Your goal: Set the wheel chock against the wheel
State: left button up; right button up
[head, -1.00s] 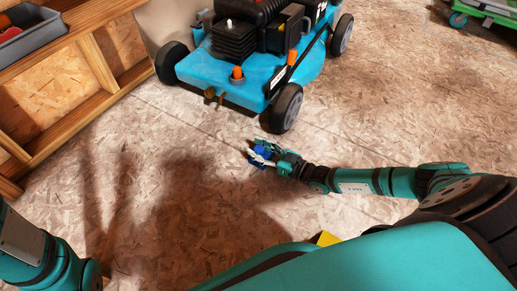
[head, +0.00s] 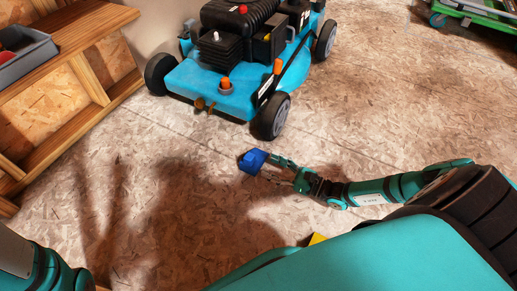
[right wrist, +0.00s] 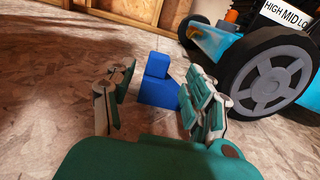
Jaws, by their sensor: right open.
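The blue wheel chock (head: 252,161) stands on the floor just in front of the mower's near front wheel (head: 272,116), with a small strip of floor showing between them. In the right wrist view the chock (right wrist: 157,88) is stepped, upright, and left of the grey-hubbed wheel (right wrist: 268,82). My right gripper (head: 274,168) is open, on the chock's right side in the head view. In the wrist view its fingers spread to either side of the chock's near end; contact cannot be told. Of my left arm only a part shows at the lower left; its gripper is out of view.
The blue mower (head: 215,88) stands at the top middle. A wooden shelf (head: 75,38) with a grey bin (head: 30,59) is at the left. A green cart (head: 470,12) is at the top right. The floor around the chock is clear.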

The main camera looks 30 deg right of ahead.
jog(key=shift+p+v, duration=0.3)
jog(key=shift+v, duration=1.4)
